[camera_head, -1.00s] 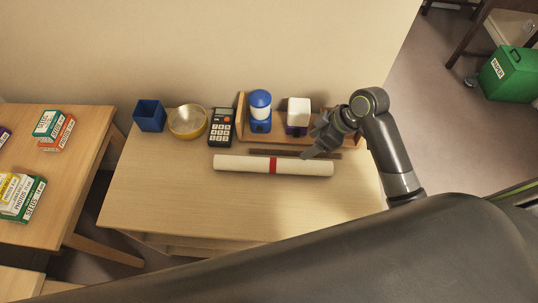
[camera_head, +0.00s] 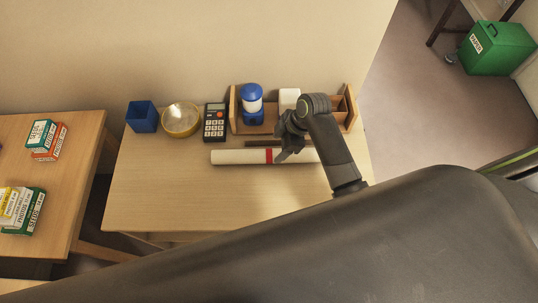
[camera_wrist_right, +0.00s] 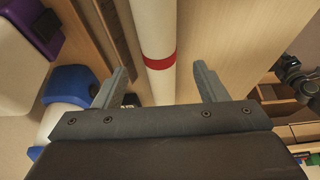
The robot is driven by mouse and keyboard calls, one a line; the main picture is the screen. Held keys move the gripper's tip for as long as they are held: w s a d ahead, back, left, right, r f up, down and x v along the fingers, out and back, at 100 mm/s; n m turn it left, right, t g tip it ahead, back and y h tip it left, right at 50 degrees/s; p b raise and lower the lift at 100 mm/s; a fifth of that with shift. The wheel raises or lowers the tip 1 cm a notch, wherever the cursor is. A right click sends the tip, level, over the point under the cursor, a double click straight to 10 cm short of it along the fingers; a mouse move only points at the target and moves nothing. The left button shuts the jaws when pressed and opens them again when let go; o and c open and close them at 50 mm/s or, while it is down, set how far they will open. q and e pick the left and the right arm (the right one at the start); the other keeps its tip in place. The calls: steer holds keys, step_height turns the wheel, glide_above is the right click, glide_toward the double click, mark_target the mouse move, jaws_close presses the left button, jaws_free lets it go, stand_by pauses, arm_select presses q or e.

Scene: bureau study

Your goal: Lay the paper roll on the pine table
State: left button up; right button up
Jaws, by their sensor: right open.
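The arm hides part of the roll's right side. Another light wooden table (camera_head: 85,150) stands at the left; I cannot tell which table is pine. My left gripper is not in view.
A gap separates the tables.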

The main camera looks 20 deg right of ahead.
mark_target(272, 153)
steer(key=shift+x, duration=3.25)
steer(key=shift+r, duration=0.1)
steer(key=c, duration=1.2)
